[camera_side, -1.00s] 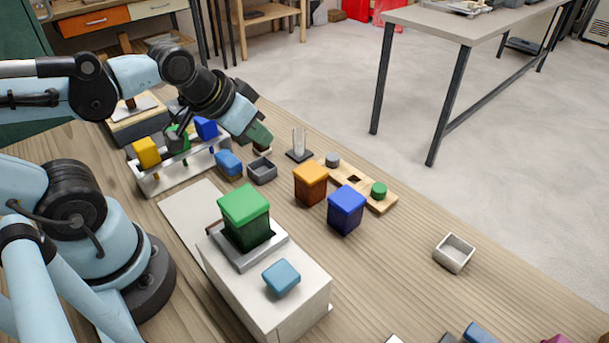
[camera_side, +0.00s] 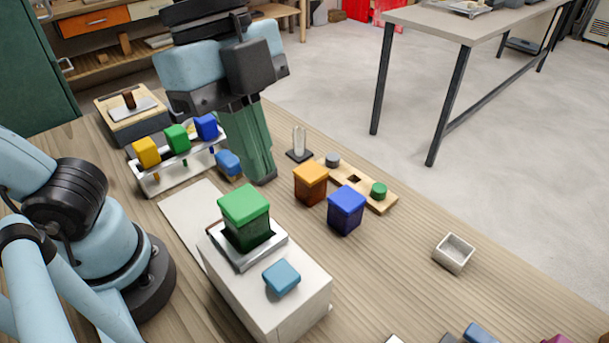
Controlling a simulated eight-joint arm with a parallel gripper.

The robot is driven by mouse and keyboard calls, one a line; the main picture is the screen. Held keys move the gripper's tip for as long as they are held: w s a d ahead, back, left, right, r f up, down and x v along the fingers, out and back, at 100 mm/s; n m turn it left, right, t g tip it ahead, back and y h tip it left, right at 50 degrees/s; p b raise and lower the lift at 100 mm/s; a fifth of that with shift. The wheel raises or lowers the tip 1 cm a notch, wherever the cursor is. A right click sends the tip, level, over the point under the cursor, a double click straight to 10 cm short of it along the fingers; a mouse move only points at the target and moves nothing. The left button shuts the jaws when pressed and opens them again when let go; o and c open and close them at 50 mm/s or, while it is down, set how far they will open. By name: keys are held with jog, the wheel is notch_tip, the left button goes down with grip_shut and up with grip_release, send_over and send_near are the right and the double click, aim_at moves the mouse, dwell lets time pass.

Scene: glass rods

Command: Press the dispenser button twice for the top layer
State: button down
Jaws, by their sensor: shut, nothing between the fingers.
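A white box (camera_side: 262,307), which looks like the dispenser, stands at the front centre. A green-lidded jar (camera_side: 246,217) sits in a metal plate on its top. A blue rounded button (camera_side: 281,277) is on the box's top, in front of the jar. My gripper (camera_side: 262,180) points down with its green fingers shut and empty, behind the box and well away from the button. Its fingertips are low over the table, beside a small blue block (camera_side: 229,162). A small dark tray there is hidden by the fingers. A clear glass tube (camera_side: 299,141) stands upright on a dark base to their right.
An orange-lidded jar (camera_side: 310,184) and a blue-lidded jar (camera_side: 346,209) stand right of the box. Behind them is a wooden board (camera_side: 380,202) with a green knob. A rack (camera_side: 172,176) holds yellow, green and blue-topped pieces. A pale tray (camera_side: 454,253) sits at right, with free table around it.

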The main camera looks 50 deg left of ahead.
jog(key=shift+s+d+r+m, duration=0.25)
jog(key=shift+s+r+m, duration=0.15)
jog(key=shift+s+m, duration=0.15)
send_near(280, 276)
jog(key=x, duration=0.5)
jog(key=shift+w+d, duration=0.1)
jog(key=shift+d, duration=0.2)
jog(key=shift+f, duration=0.7)
